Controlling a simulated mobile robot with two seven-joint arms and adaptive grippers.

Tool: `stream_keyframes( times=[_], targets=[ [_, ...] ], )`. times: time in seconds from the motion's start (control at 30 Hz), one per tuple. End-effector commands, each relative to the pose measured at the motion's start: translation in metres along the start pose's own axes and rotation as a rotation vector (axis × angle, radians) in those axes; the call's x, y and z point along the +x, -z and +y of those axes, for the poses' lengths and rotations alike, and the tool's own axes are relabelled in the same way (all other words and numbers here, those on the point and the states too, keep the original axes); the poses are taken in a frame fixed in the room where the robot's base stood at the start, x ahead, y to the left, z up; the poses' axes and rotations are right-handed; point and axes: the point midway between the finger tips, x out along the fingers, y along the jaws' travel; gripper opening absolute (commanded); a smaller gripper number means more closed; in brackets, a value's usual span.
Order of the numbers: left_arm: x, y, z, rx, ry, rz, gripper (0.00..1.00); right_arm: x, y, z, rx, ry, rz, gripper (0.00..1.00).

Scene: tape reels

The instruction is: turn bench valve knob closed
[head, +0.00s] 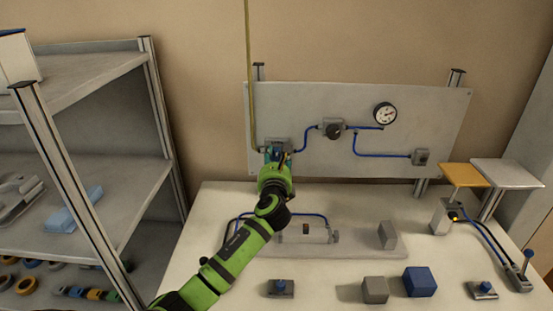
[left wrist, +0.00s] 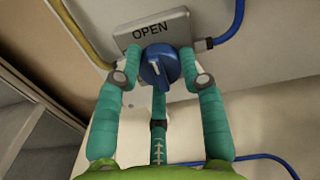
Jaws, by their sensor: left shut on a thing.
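The valve knob (left wrist: 160,66) is blue and round with a raised grip bar, and it sits on a grey valve block (left wrist: 178,27) marked OPEN. In the left wrist view the teal fingers of my left gripper (left wrist: 160,80) are around the knob, one on each side, with a third finger below. My left gripper (head: 274,160) is shut on the knob. In the head view the gripper covers most of the valve at the lower left of the grey panel (head: 300,100). My right gripper is not in view.
A yellow hose (head: 249,80) rises from the valve and blue tubes run right across the panel to a gauge (head: 385,114). The bench (head: 210,215) bears a grey block (head: 375,290) and a blue cube (head: 420,282). Shelves (head: 120,195) stand at the left.

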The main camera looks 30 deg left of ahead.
Motion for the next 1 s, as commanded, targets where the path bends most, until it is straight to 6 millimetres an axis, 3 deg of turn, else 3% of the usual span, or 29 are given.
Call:
stream_keyframes(
  times=[0.37, 1.0],
  targets=[
    [-0.0001, -0.0011, -0.0005, -0.089, 0.001, -0.003, 0.08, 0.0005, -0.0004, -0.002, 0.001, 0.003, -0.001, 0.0],
    [0.0001, -0.001, 0.0003, -0.654, 0.002, -0.004, 0.08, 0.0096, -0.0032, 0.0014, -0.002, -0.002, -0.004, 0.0]
  ],
)
